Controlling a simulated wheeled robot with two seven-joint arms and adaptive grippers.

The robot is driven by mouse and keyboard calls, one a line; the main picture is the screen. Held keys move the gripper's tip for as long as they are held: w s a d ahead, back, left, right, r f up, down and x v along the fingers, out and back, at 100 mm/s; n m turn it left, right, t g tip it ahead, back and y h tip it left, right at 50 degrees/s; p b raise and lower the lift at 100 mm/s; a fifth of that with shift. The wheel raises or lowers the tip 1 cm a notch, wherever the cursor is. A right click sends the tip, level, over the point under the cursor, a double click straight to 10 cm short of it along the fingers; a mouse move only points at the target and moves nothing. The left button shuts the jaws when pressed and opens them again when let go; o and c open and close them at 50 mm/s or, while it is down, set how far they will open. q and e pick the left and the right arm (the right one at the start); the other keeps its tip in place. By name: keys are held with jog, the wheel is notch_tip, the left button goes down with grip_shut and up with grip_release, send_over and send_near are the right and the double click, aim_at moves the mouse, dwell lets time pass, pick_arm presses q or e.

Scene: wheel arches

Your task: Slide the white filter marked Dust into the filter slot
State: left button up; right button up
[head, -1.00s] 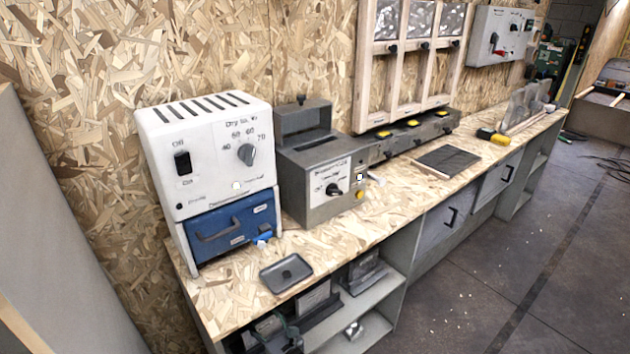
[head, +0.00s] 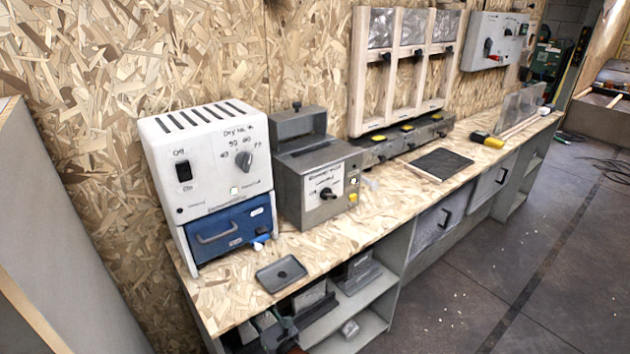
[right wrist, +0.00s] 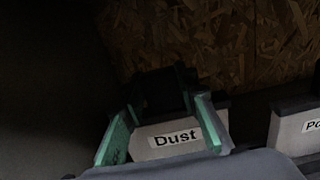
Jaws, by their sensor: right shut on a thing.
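The white filter marked Dust (right wrist: 172,140) is in the right wrist view, its label facing the camera and a dark part above it. My right gripper (right wrist: 165,104) has its green fingers on either side of this filter and is shut on it. In the head view the filter is hard to pick out in the crowded lower shelf, where dark gripper parts show. The grey machine (head: 290,190) on the bench has a dark recess on top under a raised frame; I cannot tell if this is the filter slot. My left gripper is not in view.
A second white block with a cut-off label (right wrist: 293,130) stands to the right of the Dust filter. More blocks (head: 358,270) sit on the lower shelf (head: 372,322). A white and blue dryer (head: 212,160) and a small dark tray (head: 280,273) are on the bench (head: 335,240).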

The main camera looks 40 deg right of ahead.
notch_tip(320, 180, up, 2)
jog(key=shift+r+p, duration=0.2)
jog(key=shift+p, duration=0.4)
jog(key=shift+f, duration=0.25)
pick_arm(q)
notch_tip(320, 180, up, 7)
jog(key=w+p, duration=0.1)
jog(key=p, duration=0.2)
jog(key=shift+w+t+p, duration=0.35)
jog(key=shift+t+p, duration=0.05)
pick_arm(e)
jog(key=s, duration=1.6)
jog(key=shift+d, duration=0.3)
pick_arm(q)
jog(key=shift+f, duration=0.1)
